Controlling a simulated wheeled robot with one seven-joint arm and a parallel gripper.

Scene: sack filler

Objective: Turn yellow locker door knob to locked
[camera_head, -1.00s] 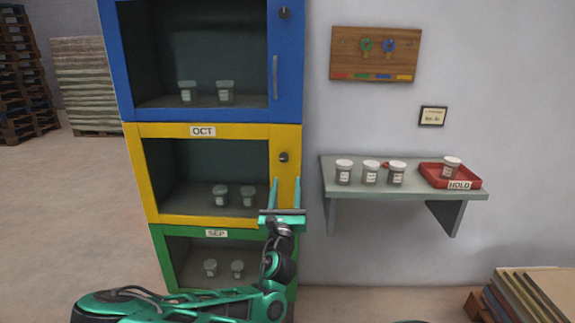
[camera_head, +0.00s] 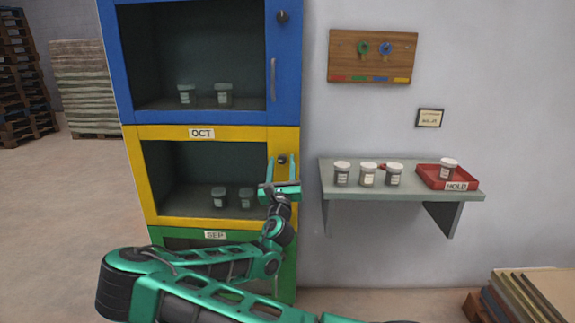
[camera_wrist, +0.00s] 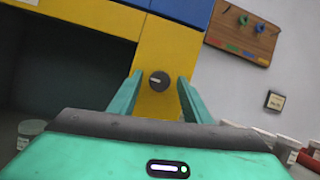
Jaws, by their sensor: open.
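The yellow locker (camera_head: 225,222) is the middle of three stacked lockers, labelled OCT, with two jars showing behind its door's dark pane. Its round dark knob (camera_head: 282,160) sits at the upper right of the yellow frame. My gripper (camera_head: 281,163) is open and empty, pointing up at the knob. In the wrist view the knob (camera_wrist: 159,81) shows between the two green fingers (camera_wrist: 158,88), with a gap on both sides and a light mark pointing left. I cannot tell how far the fingertips are from the door. My gripper hides the lower right of the yellow door.
The blue locker (camera_head: 285,80) is above and the green locker (camera_head: 160,237) below, partly behind my arm. At right, a wall shelf (camera_head: 330,190) holds several jars and a red HOLD tray (camera_head: 430,180). A key board (camera_head: 345,60) hangs above.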

